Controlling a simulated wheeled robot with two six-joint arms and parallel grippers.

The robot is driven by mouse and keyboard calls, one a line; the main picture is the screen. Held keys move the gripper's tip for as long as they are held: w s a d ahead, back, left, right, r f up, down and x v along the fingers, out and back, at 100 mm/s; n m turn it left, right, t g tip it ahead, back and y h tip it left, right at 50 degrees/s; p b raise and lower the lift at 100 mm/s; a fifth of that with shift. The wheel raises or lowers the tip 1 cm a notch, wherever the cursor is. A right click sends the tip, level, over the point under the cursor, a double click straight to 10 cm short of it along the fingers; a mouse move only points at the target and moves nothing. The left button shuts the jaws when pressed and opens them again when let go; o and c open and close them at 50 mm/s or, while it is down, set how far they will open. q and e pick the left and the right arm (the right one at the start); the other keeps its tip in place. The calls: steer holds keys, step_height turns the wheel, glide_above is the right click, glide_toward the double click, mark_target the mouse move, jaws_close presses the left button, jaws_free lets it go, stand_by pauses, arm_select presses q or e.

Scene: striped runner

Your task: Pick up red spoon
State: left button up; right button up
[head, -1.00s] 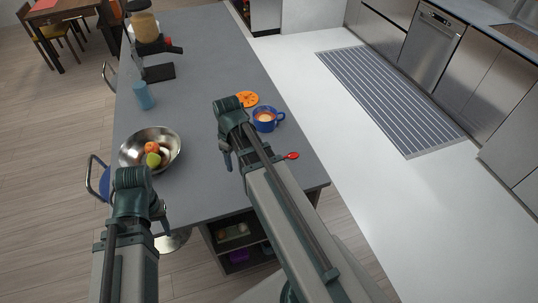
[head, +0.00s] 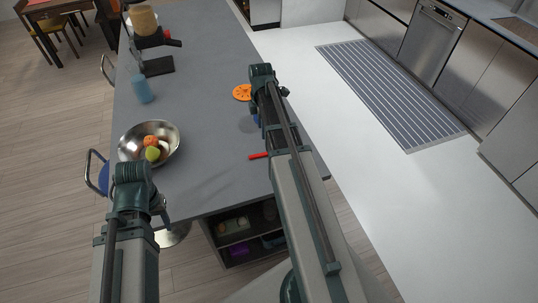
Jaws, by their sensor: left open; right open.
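The red spoon (head: 259,156) lies on the grey island top. Its red handle shows left of my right forearm, and the rest is hidden behind that arm. My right gripper (head: 270,104) is open, further along the island than the spoon and over the blue cup's place. It is apart from the spoon in the picture. My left gripper (head: 157,212) is open near the island's front left edge, below the metal bowl and well left of the spoon.
A blue cup (head: 257,120) is mostly hidden behind my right gripper. An orange round trivet (head: 241,92) lies beside it. A metal bowl of fruit (head: 133,153), a blue tumbler (head: 141,90) and a coffee machine (head: 148,42) stand left. The island's middle is clear.

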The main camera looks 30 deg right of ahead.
steer(key=b, duration=0.7)
glide_above(265, 153)
steer(key=f, duration=0.8)
steer(key=shift+w+a, duration=0.2)
steer(key=shift+a, duration=0.15)
steer(key=f+b, duration=0.1)
steer(key=b, duration=0.1)
steer(key=f+b, duration=0.1)
steer(key=f, duration=0.1)
steer(key=f+b, duration=0.2)
steer(key=shift+s+d+f+b, duration=0.1)
steer(key=shift+s+d+b, duration=0.1)
steer(key=shift+d+b, duration=0.1)
jaws_close()
